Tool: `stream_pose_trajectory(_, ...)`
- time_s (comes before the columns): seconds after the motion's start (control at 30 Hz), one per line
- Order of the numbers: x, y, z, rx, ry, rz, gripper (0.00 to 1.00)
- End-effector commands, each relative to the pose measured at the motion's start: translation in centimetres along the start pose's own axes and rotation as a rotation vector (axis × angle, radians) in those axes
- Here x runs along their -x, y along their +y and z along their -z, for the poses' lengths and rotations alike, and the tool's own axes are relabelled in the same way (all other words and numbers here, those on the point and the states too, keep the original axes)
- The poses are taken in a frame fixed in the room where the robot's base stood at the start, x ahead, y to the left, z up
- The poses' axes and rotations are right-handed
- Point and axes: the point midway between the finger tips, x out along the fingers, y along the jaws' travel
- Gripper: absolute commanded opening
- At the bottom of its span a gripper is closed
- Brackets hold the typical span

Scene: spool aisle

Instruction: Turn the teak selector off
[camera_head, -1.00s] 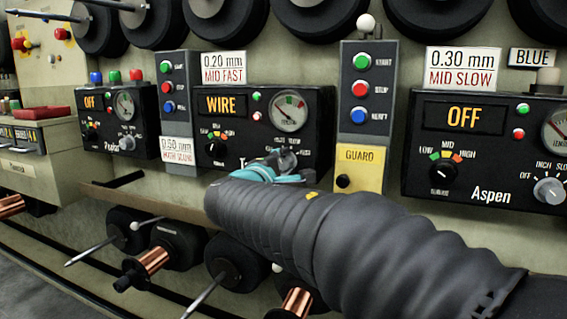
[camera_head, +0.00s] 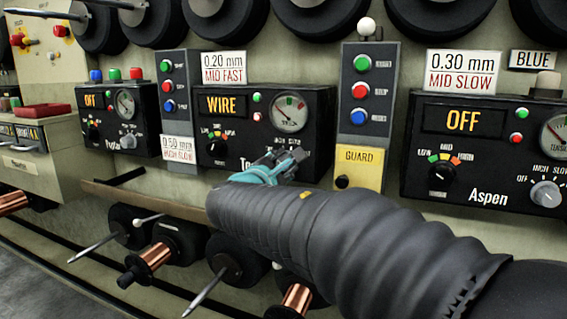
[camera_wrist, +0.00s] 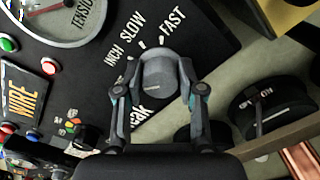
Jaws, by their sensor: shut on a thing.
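The teak panel (camera_head: 238,110) is a black box in the middle of the head view. Its display (camera_head: 221,104) reads WIRE, and it has a tension gauge. Its selector (camera_wrist: 158,80) is a round grey knob in the wrist view, with the marks INCH, SLOW and FAST beside it. My gripper (camera_wrist: 158,72) has one finger on each side of the knob and is shut on it. In the head view my gripper (camera_head: 284,160) and arm cover the selector and part of the panel's name. The knob's pointer position cannot be made out.
A yellow GUARD box (camera_head: 358,168) and a grey column of push buttons (camera_head: 368,88) stand right of the panel. The Aspen panel (camera_head: 480,150) is further right, reading OFF. Another panel (camera_head: 130,120) is left. Copper spools (camera_head: 150,262) and spindles jut out below.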

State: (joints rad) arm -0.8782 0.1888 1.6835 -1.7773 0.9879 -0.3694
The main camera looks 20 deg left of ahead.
Motion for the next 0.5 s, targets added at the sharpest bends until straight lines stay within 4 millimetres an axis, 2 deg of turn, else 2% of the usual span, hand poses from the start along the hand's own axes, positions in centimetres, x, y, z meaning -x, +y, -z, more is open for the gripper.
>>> stream_pose_trajectory(0.3, 0.0, -0.09, 0.1, 0.004, 0.001, 0.001, 0.04)
stream_pose_trajectory(0.33, 0.0, -0.09, 0.1, 0.004, 0.001, 0.001, 0.44)
stream_pose_trajectory(0.4, 0.0, -0.08, 0.09, 0.004, 0.001, 0.001, 0.61)
stream_pose_trajectory(0.5, 0.0, -0.06, 0.07, 0.003, 0.001, 0.001, 0.64)
